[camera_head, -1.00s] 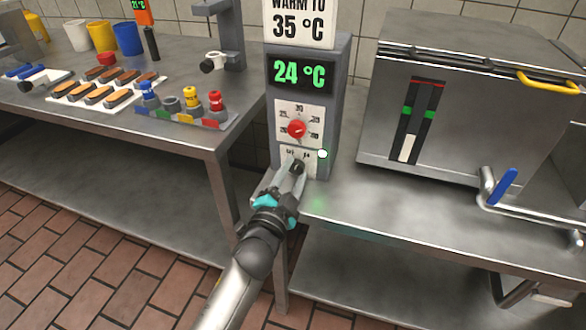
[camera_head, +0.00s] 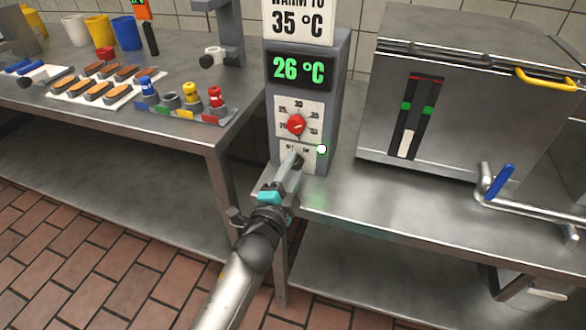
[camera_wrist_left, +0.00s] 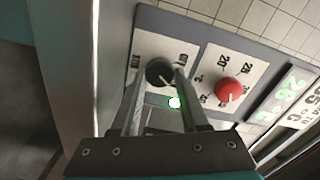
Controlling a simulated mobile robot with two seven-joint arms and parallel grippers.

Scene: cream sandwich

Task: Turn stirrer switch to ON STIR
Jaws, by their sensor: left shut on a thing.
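The stirrer switch is a black round knob (camera_wrist_left: 158,72) on a white plate low on the grey control column (camera_head: 338,95). My left gripper (camera_head: 296,160) reaches it from the front, and in the left wrist view its fingers (camera_wrist_left: 160,80) lie on either side of the knob, shut on it. The fingers hide part of the knob and its labels, so I cannot read its setting. A small round white light (camera_head: 321,149) with a green edge glows beside the switch. My right gripper is not in view.
Above the switch is a red dial (camera_head: 296,125), then a display (camera_head: 299,69) reading 26 °C and a sign (camera_head: 299,20) reading 35 °C. A large steel machine (camera_head: 450,100) stands to the right. The left table (camera_head: 200,130) holds sandwiches and colored bottles.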

